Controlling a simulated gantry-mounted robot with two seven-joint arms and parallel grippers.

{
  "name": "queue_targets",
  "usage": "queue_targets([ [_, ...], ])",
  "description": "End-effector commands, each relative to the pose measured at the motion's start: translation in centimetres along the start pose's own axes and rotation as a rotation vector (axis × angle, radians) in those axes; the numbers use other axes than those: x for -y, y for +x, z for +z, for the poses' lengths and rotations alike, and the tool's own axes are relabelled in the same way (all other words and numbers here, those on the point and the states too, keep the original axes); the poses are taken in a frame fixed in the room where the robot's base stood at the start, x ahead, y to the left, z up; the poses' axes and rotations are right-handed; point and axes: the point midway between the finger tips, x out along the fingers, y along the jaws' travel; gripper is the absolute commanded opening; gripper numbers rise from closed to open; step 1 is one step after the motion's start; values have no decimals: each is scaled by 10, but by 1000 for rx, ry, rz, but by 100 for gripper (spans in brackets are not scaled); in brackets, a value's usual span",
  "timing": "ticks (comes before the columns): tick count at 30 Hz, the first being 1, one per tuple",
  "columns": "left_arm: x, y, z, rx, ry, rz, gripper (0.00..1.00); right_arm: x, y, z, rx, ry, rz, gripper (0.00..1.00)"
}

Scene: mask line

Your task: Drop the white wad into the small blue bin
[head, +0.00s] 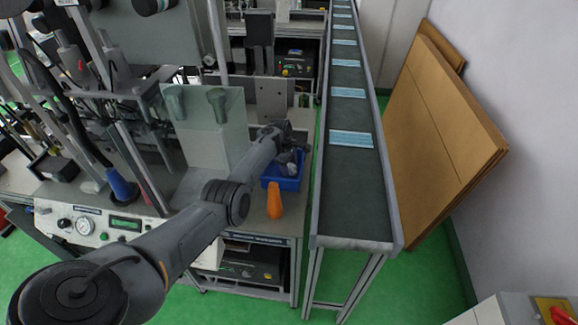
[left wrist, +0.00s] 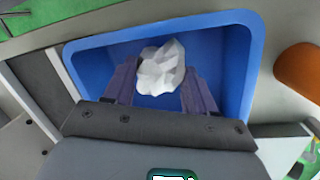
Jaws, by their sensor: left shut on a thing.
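The small blue bin (head: 291,184) stands on the machine bench beside the conveyor in the head view. My left gripper (head: 287,160) is over it, and the arm partly hides the bin. In the left wrist view the white wad (left wrist: 160,66) is a crumpled, faceted lump between the two fingertips of my left gripper (left wrist: 157,84), which is shut on it. The blue bin (left wrist: 246,62) lies behind the wad and fingers, and its walls frame them. How high the wad is above the bin floor I cannot tell. My right gripper is not in view.
An orange object (head: 274,201) stands just in front of the bin; it also shows in the left wrist view (left wrist: 299,70). A conveyor (head: 353,190) carrying blue masks runs to the right of the bench. A clear panel (head: 225,120) stands left of the bin.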

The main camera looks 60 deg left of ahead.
Motion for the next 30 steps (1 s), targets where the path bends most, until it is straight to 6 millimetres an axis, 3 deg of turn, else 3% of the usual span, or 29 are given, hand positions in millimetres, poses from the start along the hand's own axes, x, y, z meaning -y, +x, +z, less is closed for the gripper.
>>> queue_targets([
  [19, 2, 11, -1, 0, 0, 0, 28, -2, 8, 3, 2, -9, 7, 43],
  [20, 2, 12, -1, 0, 0, 0, 57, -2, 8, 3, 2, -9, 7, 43],
  [24, 2, 12, -1, 0, 0, 0, 79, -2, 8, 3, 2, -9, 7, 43],
  [30, 2, 12, -1, 0, 0, 0, 82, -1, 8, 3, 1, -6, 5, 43],
])
